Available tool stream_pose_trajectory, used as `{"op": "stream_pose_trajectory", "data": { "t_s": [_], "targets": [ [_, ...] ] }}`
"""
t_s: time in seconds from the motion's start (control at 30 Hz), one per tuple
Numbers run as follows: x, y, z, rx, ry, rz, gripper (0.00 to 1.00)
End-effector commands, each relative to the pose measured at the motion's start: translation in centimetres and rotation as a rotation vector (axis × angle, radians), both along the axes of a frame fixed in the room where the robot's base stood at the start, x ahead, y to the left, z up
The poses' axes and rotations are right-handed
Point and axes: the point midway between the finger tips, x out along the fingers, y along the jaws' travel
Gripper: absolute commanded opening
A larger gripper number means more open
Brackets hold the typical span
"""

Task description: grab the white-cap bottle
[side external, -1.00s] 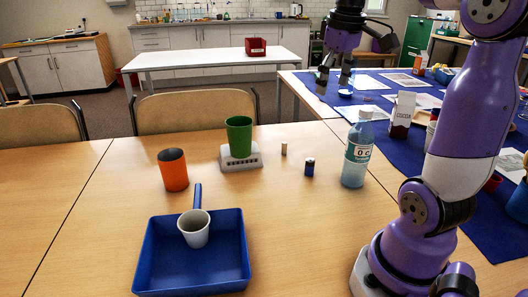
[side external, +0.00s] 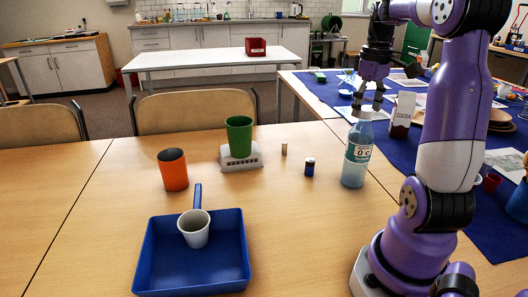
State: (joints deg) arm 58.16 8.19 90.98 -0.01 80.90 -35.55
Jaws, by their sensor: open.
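The bottle (side external: 356,158) is clear and pale blue with a label and a whitish cap (side external: 365,112). It stands upright on the wooden table, to the right of the small cylinders. My gripper (side external: 367,104) is open and points down just above the bottle's top in the picture. Its fingers show on either side of the cap's upper area. I cannot tell from this one view whether it is directly over the bottle or behind it. Nothing shows between the fingers.
A dark-blue battery (side external: 309,167) and a small tan cylinder (side external: 284,149) stand left of the bottle. Farther left are a green cup (side external: 239,137) on a scale (side external: 240,162), an orange cup (side external: 173,172) and a blue dustpan (side external: 160,262) holding a white cup (side external: 194,231). A cocoa carton (side external: 402,112) stands behind right.

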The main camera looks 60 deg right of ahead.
Motion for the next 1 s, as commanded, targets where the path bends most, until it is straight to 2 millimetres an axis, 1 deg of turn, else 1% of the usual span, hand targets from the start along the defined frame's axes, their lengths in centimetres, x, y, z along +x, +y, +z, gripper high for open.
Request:
{"op": "stream_pose_trajectory", "data": {
  "t_s": [0.03,0.13,0.37,0.4,0.5,0.53,0.57,0.97,1.0],
  "targets": [
    [0.0,0.0,-0.8,0.003,0.001,0.000,0.76],
    [0.0,0.0,-1.8,0.000,0.001,0.000,0.76],
    [0.0,0.0,-2.0,-0.001,0.000,0.000,0.76],
    [0.0,0.0,-2.0,-0.001,0.000,0.001,0.66],
    [0.0,0.0,-2.0,-0.001,-0.001,0.001,0.20],
    [0.0,0.0,-2.0,-0.001,-0.001,0.000,0.12],
    [0.0,0.0,-2.0,-0.001,0.000,0.001,0.09],
    [0.0,0.0,-1.9,0.000,0.001,0.001,0.08],
    [0.1,0.0,-1.7,0.000,0.000,0.000,0.03]
  ]
}}
